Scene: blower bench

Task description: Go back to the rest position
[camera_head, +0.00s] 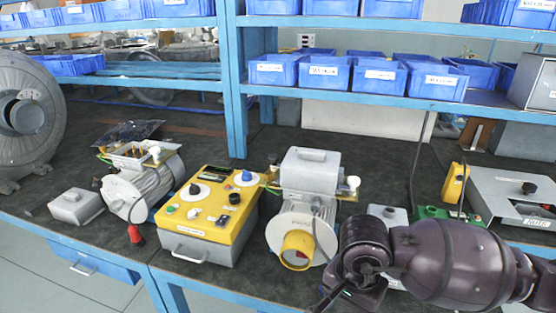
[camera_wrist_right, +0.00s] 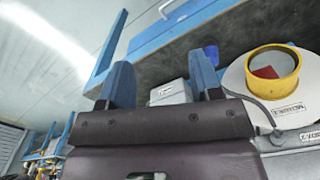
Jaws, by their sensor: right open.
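My right arm comes in from the right in the head view, in front of the bench's right half. Its wrist (camera_head: 365,260) is bent down near the front edge, and its fingers cannot be made out there. In the right wrist view my right gripper (camera_wrist_right: 160,66) shows two blue fingers spread apart with nothing between them. The motor with a yellow ring (camera_head: 297,250) stands left of the wrist in the head view. It also shows in the right wrist view (camera_wrist_right: 272,74), to the right of the fingers. My left gripper is not in view.
A yellow-topped control box (camera_head: 208,203) and an opened motor (camera_head: 140,190) stand further left on the dark bench top. A grey blower housing (camera_head: 25,120) is at the far left. Blue bins (camera_head: 325,75) line the shelf above. A grey unit (camera_head: 515,198) stands at the right.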

